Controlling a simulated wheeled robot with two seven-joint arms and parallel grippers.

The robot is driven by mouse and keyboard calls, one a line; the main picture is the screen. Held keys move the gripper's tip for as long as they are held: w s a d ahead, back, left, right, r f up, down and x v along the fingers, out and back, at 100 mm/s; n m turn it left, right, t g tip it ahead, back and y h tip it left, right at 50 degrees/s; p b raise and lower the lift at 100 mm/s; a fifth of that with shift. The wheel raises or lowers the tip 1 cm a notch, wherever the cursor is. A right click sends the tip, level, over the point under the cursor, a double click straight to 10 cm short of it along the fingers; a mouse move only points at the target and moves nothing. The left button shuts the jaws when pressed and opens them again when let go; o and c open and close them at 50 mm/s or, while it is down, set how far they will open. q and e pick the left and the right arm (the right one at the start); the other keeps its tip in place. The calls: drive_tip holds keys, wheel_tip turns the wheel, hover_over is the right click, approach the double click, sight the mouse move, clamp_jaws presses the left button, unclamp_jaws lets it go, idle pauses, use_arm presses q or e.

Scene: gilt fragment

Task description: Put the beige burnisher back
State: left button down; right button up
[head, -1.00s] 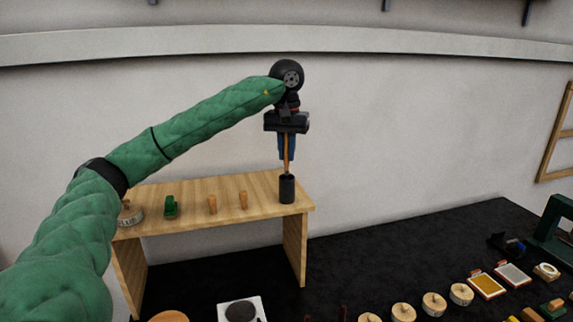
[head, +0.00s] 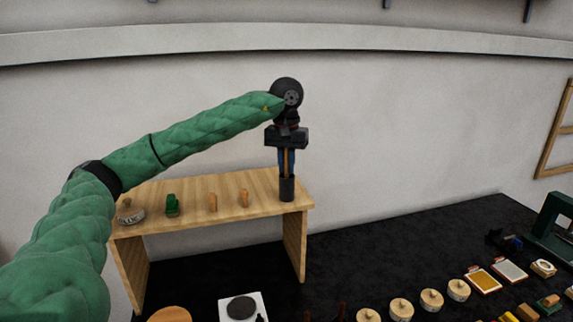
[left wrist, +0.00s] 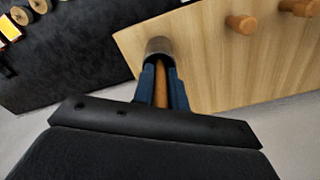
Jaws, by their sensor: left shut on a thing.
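My left gripper (head: 287,170) points straight down over the right end of the wooden shelf and is shut on the beige burnisher (head: 286,160), a slim orange-brown stick held upright. Below it stands a dark cylindrical cup (head: 287,190). The fingertips are at the cup's rim, and the burnisher's lower end is hidden by the fingers and the cup. In the left wrist view, the burnisher (left wrist: 161,88) lies between the blue fingers (left wrist: 162,82) and runs toward the cup's mouth (left wrist: 160,47). My right gripper is not in view.
The wooden shelf (head: 255,194) also holds two small wooden pegs (head: 213,202), a green item (head: 172,205) and a round tin (head: 130,213). Several round wooden pieces (head: 401,308) and trays (head: 483,281) lie on the dark table at right. The wall is behind.

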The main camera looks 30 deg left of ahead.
use_arm(q)
drive_tip(key=c, duration=1.4)
unclamp_jaws()
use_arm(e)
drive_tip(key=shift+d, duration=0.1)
use_arm(q)
drive_tip(key=shift+r, duration=0.15)
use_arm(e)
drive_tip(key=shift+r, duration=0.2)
